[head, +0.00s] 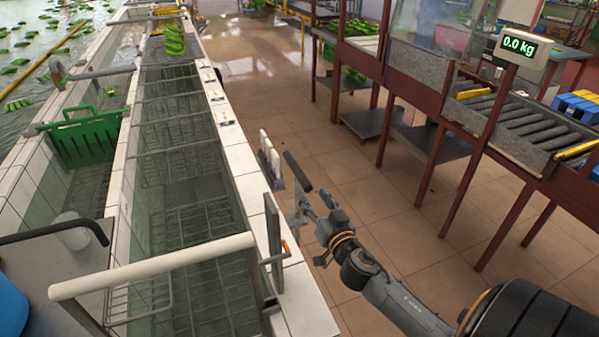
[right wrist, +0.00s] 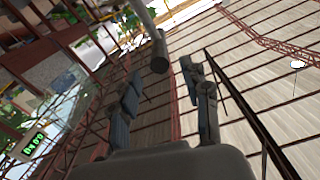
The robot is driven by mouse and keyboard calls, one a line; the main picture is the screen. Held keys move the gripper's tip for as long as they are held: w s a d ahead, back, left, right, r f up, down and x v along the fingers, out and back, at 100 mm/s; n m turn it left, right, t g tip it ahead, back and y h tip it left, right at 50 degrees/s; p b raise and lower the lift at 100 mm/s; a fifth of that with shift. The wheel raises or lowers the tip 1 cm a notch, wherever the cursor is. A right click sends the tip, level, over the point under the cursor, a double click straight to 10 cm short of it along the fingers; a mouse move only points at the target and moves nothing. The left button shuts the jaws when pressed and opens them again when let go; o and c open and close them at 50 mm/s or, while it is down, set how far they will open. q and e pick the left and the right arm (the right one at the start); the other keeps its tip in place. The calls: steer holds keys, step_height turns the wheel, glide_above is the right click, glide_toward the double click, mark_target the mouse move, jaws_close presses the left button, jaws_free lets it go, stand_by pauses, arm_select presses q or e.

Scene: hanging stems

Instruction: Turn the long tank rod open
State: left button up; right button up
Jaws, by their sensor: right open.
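A dark rod with a thick grip (head: 297,171) stands out beside the tank's right wall in the head view, just past my right gripper. A grey rod with a thick round end (right wrist: 159,52) reaches down ahead of and between my right fingers in the right wrist view; it looks like the same rod. My right gripper (head: 313,234) is open, beside the wall; it also shows in the right wrist view (right wrist: 160,105). No contact with the rod is clear. My left gripper is not in view.
The water tank has a white tiled wall (head: 240,158). A cream bar (head: 150,266) crosses its near end. A green basket (head: 88,138) hangs at the left. A roller table with a scale display (head: 519,46) stands at the right. Open tiled floor (head: 330,130) lies between.

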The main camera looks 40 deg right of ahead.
mark_target(300, 176)
steer(key=p+x, duration=0.1)
steer(key=x, duration=0.8)
steer(key=shift+p, duration=0.35)
steer(key=shift+w+d, duration=0.1)
steer(key=shift+w, duration=0.5)
jaws_close()
